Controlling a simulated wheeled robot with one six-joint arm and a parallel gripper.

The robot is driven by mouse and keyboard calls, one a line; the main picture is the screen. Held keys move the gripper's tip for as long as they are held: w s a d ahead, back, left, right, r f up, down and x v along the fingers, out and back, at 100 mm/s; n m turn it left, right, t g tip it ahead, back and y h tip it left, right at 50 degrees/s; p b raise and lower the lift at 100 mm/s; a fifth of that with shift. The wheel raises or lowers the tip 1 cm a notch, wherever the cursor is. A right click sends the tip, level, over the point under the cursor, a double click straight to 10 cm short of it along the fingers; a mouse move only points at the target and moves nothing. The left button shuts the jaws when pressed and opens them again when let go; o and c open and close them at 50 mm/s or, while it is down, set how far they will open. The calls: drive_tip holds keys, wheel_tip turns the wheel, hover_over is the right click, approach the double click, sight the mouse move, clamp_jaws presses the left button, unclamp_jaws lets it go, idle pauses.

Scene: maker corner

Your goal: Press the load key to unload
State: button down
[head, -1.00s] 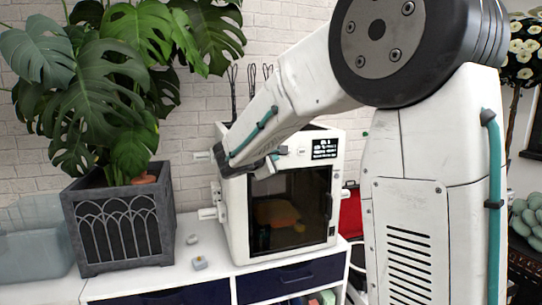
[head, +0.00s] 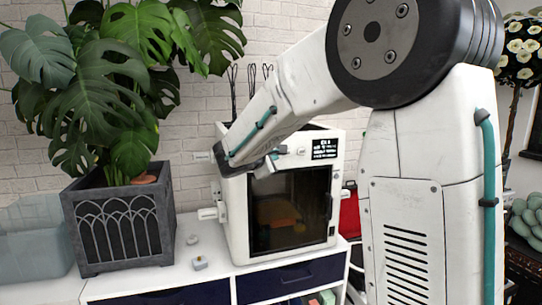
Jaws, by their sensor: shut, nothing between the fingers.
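A white boxy machine (head: 233,220) with a dark glass door (head: 263,236) stands on the cabinet against the brick wall. A small lit screen (head: 324,149) is at the upper right of its front, with a small white control (head: 301,152) left of it. An orange shape shows dimly behind the glass. My gripper (head: 274,158) is shut and empty, at the upper front panel left of the screen. My arm and gripper cover the panel's left part. I cannot make out which control is the load key, or whether my fingertips touch the panel.
A potted monstera (head: 124,228) stands left of the machine, and a pale clear bin (head: 35,240) is at the far left. Small pale items (head: 200,263) lie on the white cabinet top (head: 172,280). A red object (head: 349,215) is right of the machine.

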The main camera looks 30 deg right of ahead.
drive_tip(key=shift+w+d, duration=0.15)
drive_tip(key=shift+w, duration=0.4)
idle(0.5)
drive_tip(key=shift+s, duration=0.1)
drive_tip(key=shift+s+a, duration=0.25)
drive_tip(key=shift+s, duration=0.45)
drive_tip(key=s, duration=0.2)
drive_tip(key=s+a, duration=0.1)
drive_tip(key=s, duration=0.1)
drive_tip(key=shift+s+a, duration=0.15)
drive_tip(key=shift+s, duration=0.25)
idle(0.8)
